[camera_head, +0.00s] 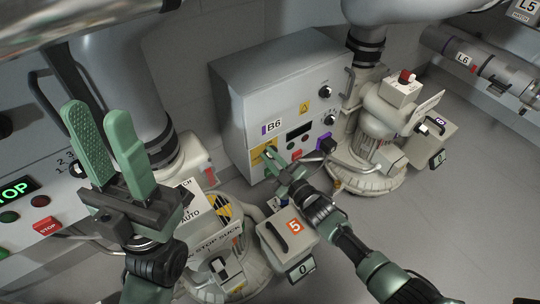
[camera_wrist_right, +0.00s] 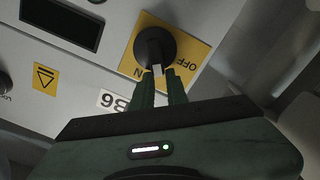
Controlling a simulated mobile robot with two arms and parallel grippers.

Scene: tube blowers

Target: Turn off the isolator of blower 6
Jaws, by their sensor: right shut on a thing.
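The isolator of blower 6 is a black rotary knob (camera_wrist_right: 155,48) on a yellow plate (camera_wrist_right: 197,48) marked ON and OFF, in the right wrist view. Its pale-tipped handle points down in that view, near the ON lettering. The yellow plate (camera_head: 257,158) also shows on the B6 cabinet (camera_head: 235,100) in the head view, where my right gripper mostly hides the knob. My right gripper (camera_head: 269,152) is shut on the knob's handle, with its green fingers (camera_wrist_right: 160,77) on either side of it. My left gripper (camera_head: 98,112) is open and empty, raised at the left.
The blower 5 box (camera_head: 287,236) stands close below my right arm. A panel with a red stop button (camera_head: 46,226) is at the far left. Open floor (camera_head: 460,215) lies at the right.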

